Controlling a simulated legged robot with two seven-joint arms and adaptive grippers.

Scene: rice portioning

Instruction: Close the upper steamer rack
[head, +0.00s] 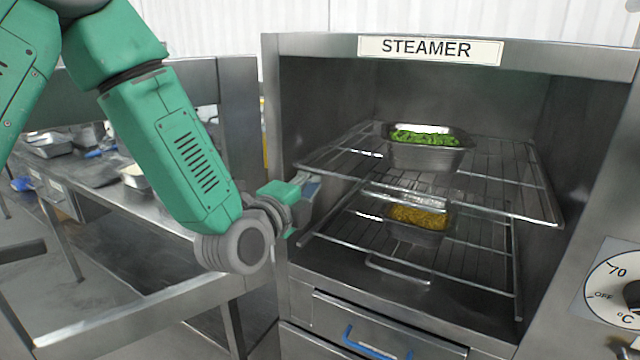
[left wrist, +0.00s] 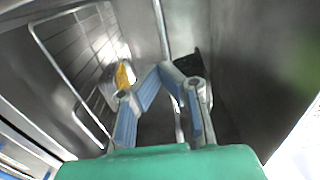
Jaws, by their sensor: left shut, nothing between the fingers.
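The steamer (head: 300,110) stands open at the front with two wire racks inside. The upper rack (head: 505,180) reaches out toward the front opening and bears a metal pan of green food (head: 422,158). The lower rack (head: 460,262) below it bears a metal pan of yellow food (head: 418,220). My left gripper (head: 310,190) is at the steamer's left front edge, close to the upper rack's left front corner; contact cannot be told. In the left wrist view its fingers (left wrist: 168,70) are shut and empty, beside a wire rack (left wrist: 65,75) and a pan with yellow food. My right gripper is not in view.
A drawer with a blue handle (head: 375,343) is under the racks. A temperature dial (head: 612,290) is on the right front. A metal table (head: 150,220) with trays stands at the left, under my left arm. The space before the racks is clear.

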